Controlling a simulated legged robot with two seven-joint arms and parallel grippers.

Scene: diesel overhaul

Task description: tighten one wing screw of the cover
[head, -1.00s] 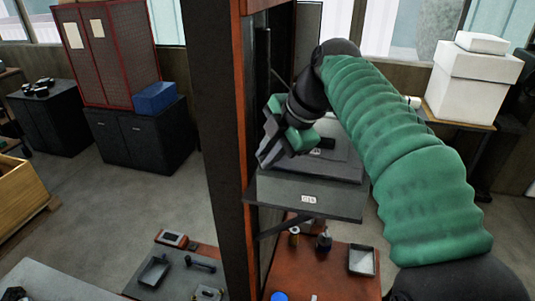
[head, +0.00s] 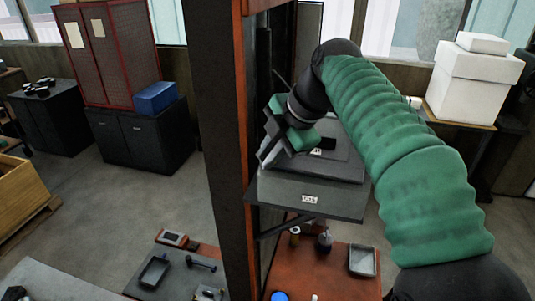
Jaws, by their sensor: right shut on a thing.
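My right arm comes in from the right, and its gripper (head: 268,152) is at the dark post, above the labelled grey shelf. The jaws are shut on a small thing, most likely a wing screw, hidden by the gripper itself. A flat grey housing (head: 345,170) lies on the shelf, just right of and behind the gripper; I cannot tell whether it is the cover. No wing screw can be made out. My left gripper is not in view.
The dark post (head: 222,130) with orange edges stands close left of the gripper. The grey shelf (head: 285,200) juts out below it. An orange bench (head: 335,278) below carries a grey tray (head: 362,260) and small bottles.

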